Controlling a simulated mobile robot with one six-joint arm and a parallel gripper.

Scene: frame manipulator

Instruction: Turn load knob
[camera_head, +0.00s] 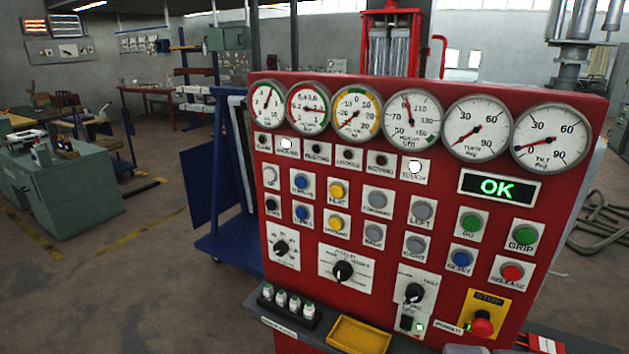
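A red control panel (385,222) stands in front of me at the centre and right. It carries three black rotary knobs on white plates: a left knob (281,247), a middle knob (343,271) and a right knob (414,292). The lettering around them is too small for me to tell which one is the load knob. The left and middle pointers look tilted; I cannot read their exact settings. My gripper is not in view, and nothing covers the knobs.
Round gauges (413,119) line the panel's top, with a green OK display (496,187) below. Coloured push buttons fill the middle. A red stop button (481,323) sits at lower right.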

